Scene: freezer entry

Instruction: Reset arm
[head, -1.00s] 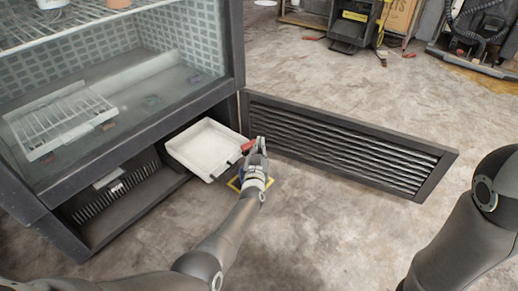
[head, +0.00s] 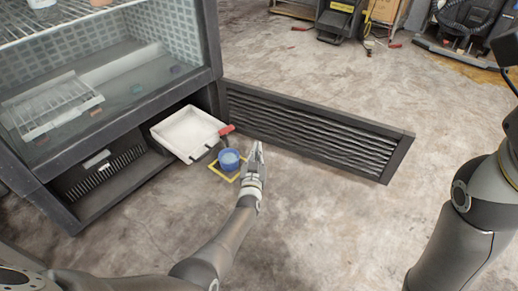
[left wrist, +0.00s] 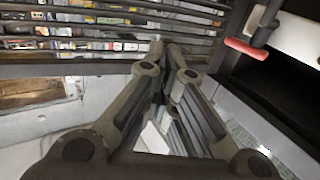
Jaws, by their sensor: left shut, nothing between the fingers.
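My left gripper (head: 257,148) is shut and empty in the head view. It is above the floor, just right of a blue container (head: 229,161), with a gap between them. In the left wrist view its fingers (left wrist: 172,50) come together at the tips with nothing between them. My right arm shows at the right edge of the head view, bent upward; its gripper is not in view.
The freezer's lower bay is open, with a white tray (head: 188,134) at its opening and a red handle (head: 227,130) beside it. A slatted panel (head: 310,130) stands open behind my left gripper. A yellow square outline (head: 216,172) surrounds the blue container.

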